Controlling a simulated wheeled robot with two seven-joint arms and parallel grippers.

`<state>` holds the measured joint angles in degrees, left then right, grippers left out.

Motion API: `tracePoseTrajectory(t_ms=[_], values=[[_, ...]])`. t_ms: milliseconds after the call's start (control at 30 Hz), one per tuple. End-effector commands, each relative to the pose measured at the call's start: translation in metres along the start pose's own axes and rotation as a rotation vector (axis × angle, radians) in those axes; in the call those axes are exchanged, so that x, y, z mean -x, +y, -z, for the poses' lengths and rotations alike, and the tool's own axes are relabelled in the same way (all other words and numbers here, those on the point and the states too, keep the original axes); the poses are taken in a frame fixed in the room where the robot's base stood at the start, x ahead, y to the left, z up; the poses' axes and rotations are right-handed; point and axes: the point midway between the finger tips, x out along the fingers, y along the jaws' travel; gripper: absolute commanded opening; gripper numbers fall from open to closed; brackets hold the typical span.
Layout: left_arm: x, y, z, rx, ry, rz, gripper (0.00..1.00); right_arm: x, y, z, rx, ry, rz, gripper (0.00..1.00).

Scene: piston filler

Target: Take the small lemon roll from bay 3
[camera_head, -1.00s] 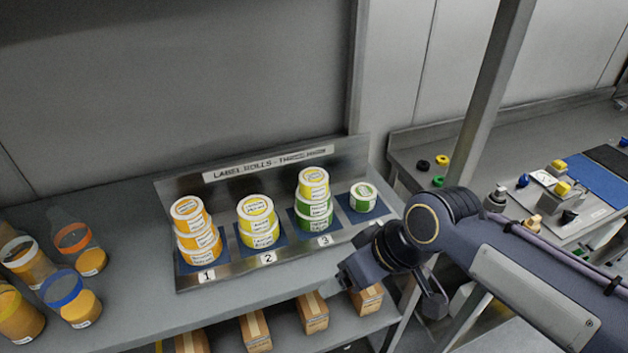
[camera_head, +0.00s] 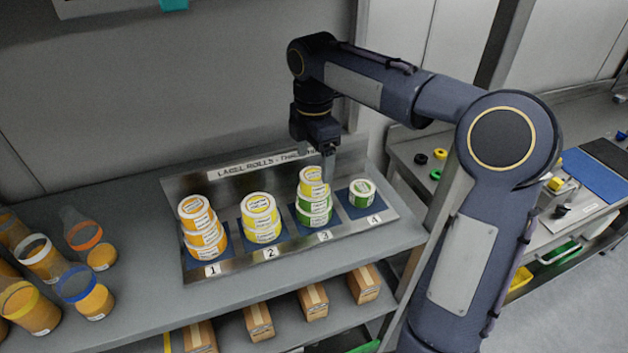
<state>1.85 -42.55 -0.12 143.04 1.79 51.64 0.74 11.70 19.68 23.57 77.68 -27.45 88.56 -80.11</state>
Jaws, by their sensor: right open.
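The small lemon roll (camera_head: 313,186) is yellow with a white-edged label and sits on top of the stack in bay 3. Wider green rolls (camera_head: 315,215) lie beneath it in the same bay. My right gripper (camera_head: 317,165) points down just above and behind the top of this stack, open and empty. One finger hangs close to the right edge of the lemon roll, partly overlapping it in the view; whether they touch cannot be told. My left gripper is not in view.
Orange-filled jars (camera_head: 85,295) stand at the left. Cardboard boxes (camera_head: 314,303) lie on the lower shelf.

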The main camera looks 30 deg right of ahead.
Motion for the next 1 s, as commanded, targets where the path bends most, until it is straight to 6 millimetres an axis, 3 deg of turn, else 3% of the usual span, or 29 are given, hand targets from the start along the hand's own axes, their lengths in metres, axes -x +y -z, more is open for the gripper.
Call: tracePoseTrajectory(t_ms=[300, 600, 1000], values=[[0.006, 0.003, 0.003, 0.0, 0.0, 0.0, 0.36, -0.043, -0.003, 0.001, -0.002, 0.0, 0.0, 0.79], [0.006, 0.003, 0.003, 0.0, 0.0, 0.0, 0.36, -0.049, -0.003, 0.002, -0.002, 0.001, -0.002, 0.79], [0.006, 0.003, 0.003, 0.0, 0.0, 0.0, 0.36, -0.049, -0.003, 0.002, -0.002, 0.001, -0.002, 0.28]])
